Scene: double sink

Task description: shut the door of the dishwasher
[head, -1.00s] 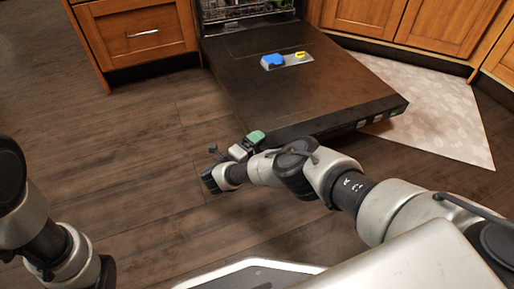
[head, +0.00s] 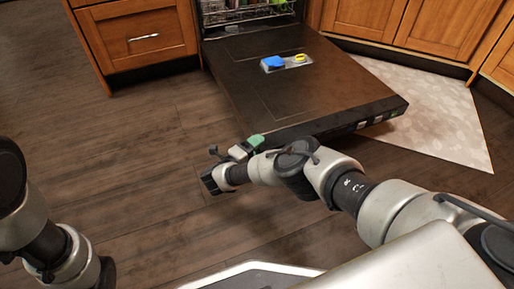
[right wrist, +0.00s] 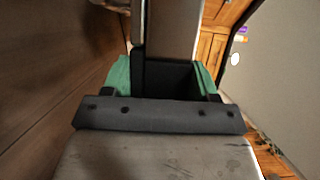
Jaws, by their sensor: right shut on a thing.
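The dishwasher door (head: 300,95) is folded down, open, a dark panel in front of the dishwasher opening (head: 240,12). My right gripper (head: 255,141) is at the door's near left corner. In the right wrist view its green fingers (right wrist: 165,78) are shut on a grey slab-like edge, which looks like the door's edge; the exact contact is partly hidden. My left arm shows at the left of the head view, but its gripper does not.
A drawer cabinet (head: 140,37) stands left of the dishwasher and wooden cupboards (head: 440,25) stand to the right. A pale mat (head: 440,115) lies on the floor right of the door. The wooden floor (head: 120,150) at left is clear.

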